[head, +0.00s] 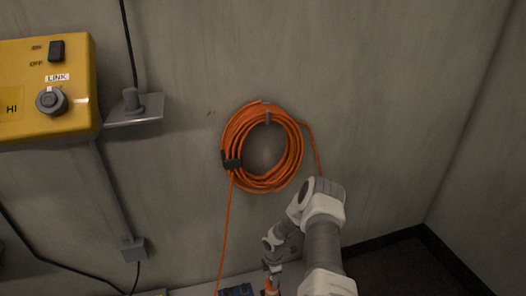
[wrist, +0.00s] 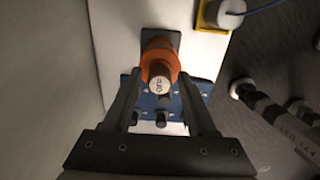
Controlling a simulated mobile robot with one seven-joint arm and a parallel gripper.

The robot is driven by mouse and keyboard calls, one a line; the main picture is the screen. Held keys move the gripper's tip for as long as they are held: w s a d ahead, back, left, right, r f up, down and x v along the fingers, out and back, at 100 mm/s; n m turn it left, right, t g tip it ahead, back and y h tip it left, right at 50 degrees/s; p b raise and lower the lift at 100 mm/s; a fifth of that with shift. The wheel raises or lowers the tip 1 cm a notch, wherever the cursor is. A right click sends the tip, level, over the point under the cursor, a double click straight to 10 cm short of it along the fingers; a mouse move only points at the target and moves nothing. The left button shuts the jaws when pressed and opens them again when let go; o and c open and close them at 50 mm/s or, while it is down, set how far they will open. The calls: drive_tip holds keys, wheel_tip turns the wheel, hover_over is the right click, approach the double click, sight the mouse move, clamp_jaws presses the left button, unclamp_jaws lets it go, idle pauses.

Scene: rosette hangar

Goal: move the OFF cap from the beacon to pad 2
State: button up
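In the wrist view, the orange beacon (wrist: 152,46) stands on a dark square base on a pale surface. A tan cap (wrist: 161,77) with dark lettering, apparently OFF, sits at its near end. My gripper (wrist: 160,76) is open, with one finger on each side of the cap and visible gaps between. A blue board (wrist: 204,87) with dark knobs lies beneath, partly hidden by the fingers. In the head view, my gripper (head: 272,268) is low, above the orange beacon (head: 271,288), and the blue board (head: 235,290) is cut by the bottom edge. Pad 2 cannot be made out.
A yellow holder (wrist: 210,14) with a white part and blue cable is at the surface's far right. An orange cable coil (head: 262,147) and yellow control box (head: 45,90) hang on the wall.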

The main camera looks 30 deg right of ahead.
clamp_jaws()
idle(1.1)
drive_tip(key=shift+r, duration=0.15)
drive_tip(key=shift+r+p, duration=1.65)
drive_tip(key=shift+r, duration=1.2)
drive_tip(key=shift+s+a+f+n, duration=1.05)
drive_tip(key=shift+a+f, duration=1)
drive_tip(key=shift+f, duration=0.4)
drive_tip(key=shift+s+a+f+n, duration=1.05)
drive_tip(key=shift+a+f, duration=0.95)
drive_tip(key=shift+f, duration=0.5)
drive_tip(key=shift+s+a+f+n, duration=0.9)
drive_tip(key=shift+s+a+f, duration=0.3)
drive_tip(key=shift+a+f, duration=1.05)
